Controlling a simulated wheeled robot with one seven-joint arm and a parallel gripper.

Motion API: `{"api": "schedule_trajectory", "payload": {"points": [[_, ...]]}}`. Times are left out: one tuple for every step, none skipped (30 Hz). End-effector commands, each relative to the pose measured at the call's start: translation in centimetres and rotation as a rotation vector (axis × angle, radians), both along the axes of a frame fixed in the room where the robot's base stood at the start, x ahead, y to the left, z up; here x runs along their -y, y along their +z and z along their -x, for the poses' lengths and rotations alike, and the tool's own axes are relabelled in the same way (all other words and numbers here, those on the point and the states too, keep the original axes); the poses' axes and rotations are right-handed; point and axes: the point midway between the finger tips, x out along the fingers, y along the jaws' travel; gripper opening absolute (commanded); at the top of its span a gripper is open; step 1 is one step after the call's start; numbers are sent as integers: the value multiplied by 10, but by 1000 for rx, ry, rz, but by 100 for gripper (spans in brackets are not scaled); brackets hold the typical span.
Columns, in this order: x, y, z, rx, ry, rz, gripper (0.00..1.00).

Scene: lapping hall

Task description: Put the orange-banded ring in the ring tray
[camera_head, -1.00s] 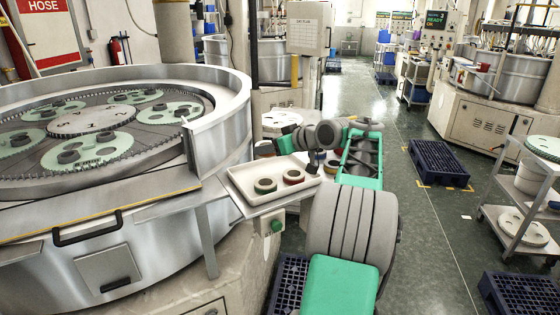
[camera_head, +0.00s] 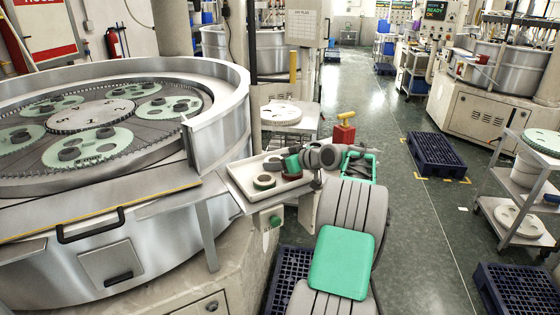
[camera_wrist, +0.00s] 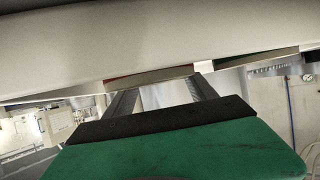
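The pale ring tray (camera_head: 237,191) stands beside the big machine. A green-banded ring (camera_head: 264,182) and a red-banded ring (camera_head: 292,174) lie in it. My gripper (camera_head: 273,164), with its green body, is low over the back right part of the tray. In the wrist view my gripper (camera_wrist: 162,92) has its two dark fingers apart, with nothing visible between them. A broad pale surface hides the fingertip area above, with thin red and green slivers along its edge. I cannot make out an orange-banded ring for certain; my arm hides part of the tray area.
The lapping machine's steel rim (camera_head: 220,110) rises left of the tray. A red block with a yellow handle (camera_head: 344,131) stands behind my arm.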

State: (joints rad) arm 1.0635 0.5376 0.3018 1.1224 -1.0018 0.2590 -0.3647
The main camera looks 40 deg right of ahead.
Motion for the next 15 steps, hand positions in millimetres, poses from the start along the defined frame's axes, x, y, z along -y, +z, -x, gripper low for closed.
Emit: {"api": "schedule_trajectory", "payload": {"points": [[0,1,0,0,0,0,70],[0,1,0,0,0,0,72],[0,1,0,0,0,0,76],[0,1,0,0,0,0,78],[0,1,0,0,0,0,81],[0,1,0,0,0,0,84],[0,1,0,0,0,0,84],[0,1,0,0,0,0,84],[0,1,0,0,0,0,84],[0,1,0,0,0,0,84],[0,1,0,0,0,0,84],[0,1,0,0,0,0,84],[0,2,0,0,0,0,84],[0,3,0,0,-1,0,84],[0,6,0,0,-1,0,84]]}}
